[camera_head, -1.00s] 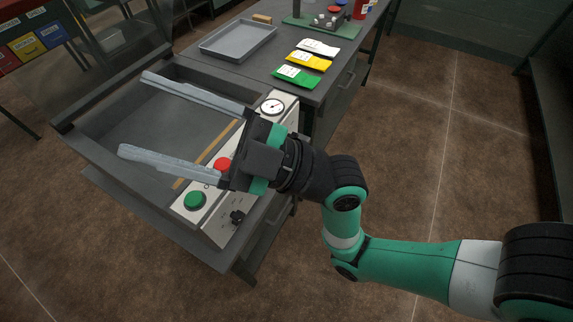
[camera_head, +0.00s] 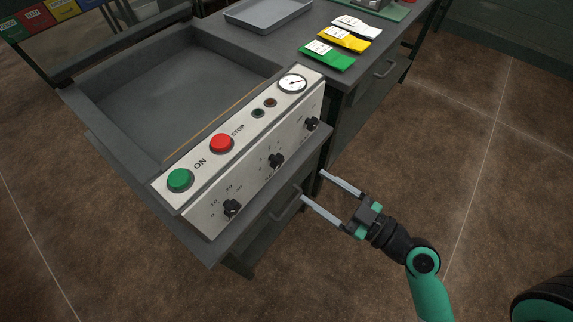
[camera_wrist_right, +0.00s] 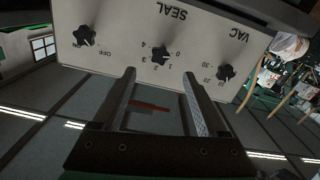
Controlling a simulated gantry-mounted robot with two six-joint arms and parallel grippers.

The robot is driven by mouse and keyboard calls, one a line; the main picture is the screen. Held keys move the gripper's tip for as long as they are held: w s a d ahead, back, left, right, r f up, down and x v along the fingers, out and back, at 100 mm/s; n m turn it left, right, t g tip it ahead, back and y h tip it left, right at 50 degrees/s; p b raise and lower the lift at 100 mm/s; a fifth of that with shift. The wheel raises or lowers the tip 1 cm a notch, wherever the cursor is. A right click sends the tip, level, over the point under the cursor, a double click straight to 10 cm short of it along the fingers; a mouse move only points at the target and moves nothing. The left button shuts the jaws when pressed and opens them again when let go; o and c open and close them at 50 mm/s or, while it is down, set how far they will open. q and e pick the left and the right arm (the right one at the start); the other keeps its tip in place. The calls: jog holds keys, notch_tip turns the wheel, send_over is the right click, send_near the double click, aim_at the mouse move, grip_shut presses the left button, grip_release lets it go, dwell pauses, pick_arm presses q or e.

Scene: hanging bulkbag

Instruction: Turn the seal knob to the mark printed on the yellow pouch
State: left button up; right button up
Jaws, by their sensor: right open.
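The seal knob (camera_head: 276,160) is a black star-shaped knob, the middle of three on the machine's pale front panel. In the right wrist view the seal knob (camera_wrist_right: 160,55) sits under the upside-down word SEAL, with numbers around it. My right gripper (camera_head: 312,185) is open and empty in front of the panel, apart from the knob. In the wrist view its fingers (camera_wrist_right: 158,72) point toward the seal knob, which shows between and beyond the tips. The yellow pouch (camera_head: 352,42) lies on the bench with a white label; its print is too small to read. My left gripper is not in view.
The VAC knob (camera_head: 232,207) and the on/off knob (camera_head: 312,123) flank the seal knob. Above are a green button (camera_head: 180,180), a red button (camera_head: 221,143) and a gauge (camera_head: 292,83). Green (camera_head: 328,59) and white (camera_head: 356,26) pouches lie beside the yellow one.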

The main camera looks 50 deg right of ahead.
aim_at(280, 164)
jog(key=w+p, duration=0.1)
jog(key=w, duration=0.8)
jog(key=shift+w+a+r, duration=0.1)
jog(key=shift+w, duration=0.3)
grip_shut()
